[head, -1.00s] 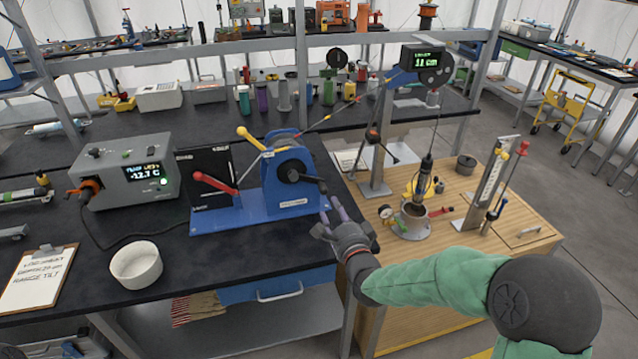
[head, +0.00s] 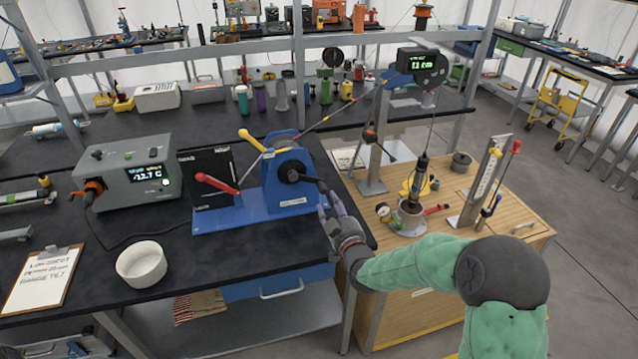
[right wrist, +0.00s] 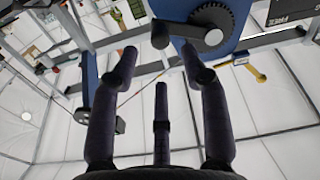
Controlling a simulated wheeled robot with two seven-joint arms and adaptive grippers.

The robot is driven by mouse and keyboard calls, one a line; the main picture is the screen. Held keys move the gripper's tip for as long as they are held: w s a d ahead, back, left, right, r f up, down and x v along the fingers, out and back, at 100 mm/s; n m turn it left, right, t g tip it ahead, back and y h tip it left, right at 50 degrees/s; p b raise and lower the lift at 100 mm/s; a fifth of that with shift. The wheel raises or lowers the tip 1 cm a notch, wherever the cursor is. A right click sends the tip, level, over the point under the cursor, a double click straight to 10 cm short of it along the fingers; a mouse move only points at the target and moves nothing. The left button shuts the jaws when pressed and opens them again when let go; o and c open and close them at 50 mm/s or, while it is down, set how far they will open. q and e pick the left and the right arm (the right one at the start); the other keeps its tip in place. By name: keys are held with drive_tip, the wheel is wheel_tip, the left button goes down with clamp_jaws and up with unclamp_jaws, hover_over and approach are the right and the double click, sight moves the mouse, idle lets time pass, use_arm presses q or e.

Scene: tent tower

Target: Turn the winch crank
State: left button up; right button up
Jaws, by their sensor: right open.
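The blue winch (head: 287,188) stands on its blue base plate at the right end of the black bench. Its black crank (head: 309,179) reaches right from the dark hub. In the right wrist view the winch's blue side (right wrist: 229,22) is at the top, and the crank (right wrist: 180,30) runs left from the hub to a rounded handle end (right wrist: 160,34). My right gripper (head: 327,203) is open and empty, just below the crank's handle end. In the right wrist view its spread dark fingers (right wrist: 160,58) point toward the handle, with no contact visible. My left gripper is not in view.
A taut line runs to the display post (head: 378,140) on the wooden cabinet. A grey display box (head: 128,175) and a white bowl (head: 141,263) stand to the left.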

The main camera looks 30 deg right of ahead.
sight(319, 183)
drive_tip(key=shift+n, duration=0.3)
drive_tip(key=b+x, duration=0.2)
drive_tip(key=x, duration=0.9)
clamp_jaws()
drive_tip(key=shift+a, duration=0.1)
